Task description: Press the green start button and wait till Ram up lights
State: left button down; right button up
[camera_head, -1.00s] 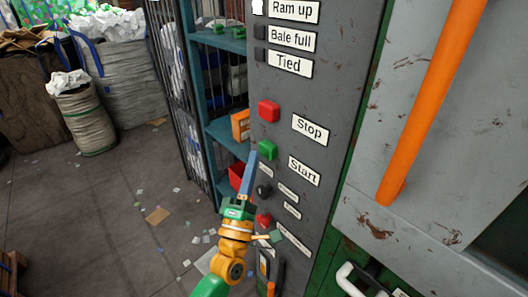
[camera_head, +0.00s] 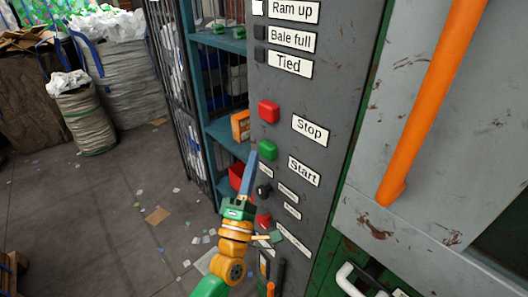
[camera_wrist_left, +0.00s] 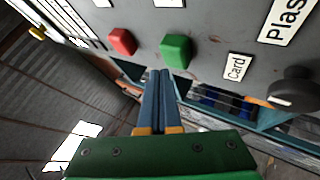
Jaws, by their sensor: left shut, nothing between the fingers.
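The green start button (camera_head: 267,150) sits on the grey control panel (camera_head: 296,90), left of the "Start" label (camera_head: 304,171). The green button (camera_wrist_left: 176,50) also shows in the left wrist view, just beyond my fingertips. My left gripper (camera_head: 252,156) is shut and empty, its blue fingers pointing up at the button's lower left; in the left wrist view its fingertips (camera_wrist_left: 160,72) look close below the button. I cannot tell whether they touch it. The "Ram up" lamp (camera_head: 258,7) at the panel's top is bright white. The "Bale full" and "Tied" lamps are dark. My right gripper is not in view.
A red stop button (camera_head: 269,111) sits just above the green one. A black knob (camera_head: 264,191) and another red control (camera_head: 263,220) are below. Blue shelving (camera_head: 222,130) stands left of the panel. An orange bar (camera_head: 430,105) crosses the machine at right.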

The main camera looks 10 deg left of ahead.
pick_arm(q)
jog(key=shift+w, duration=0.1)
dwell(0.5)
jog(key=shift+w+d+b, duration=0.25)
jog(key=shift+w+b, duration=0.05)
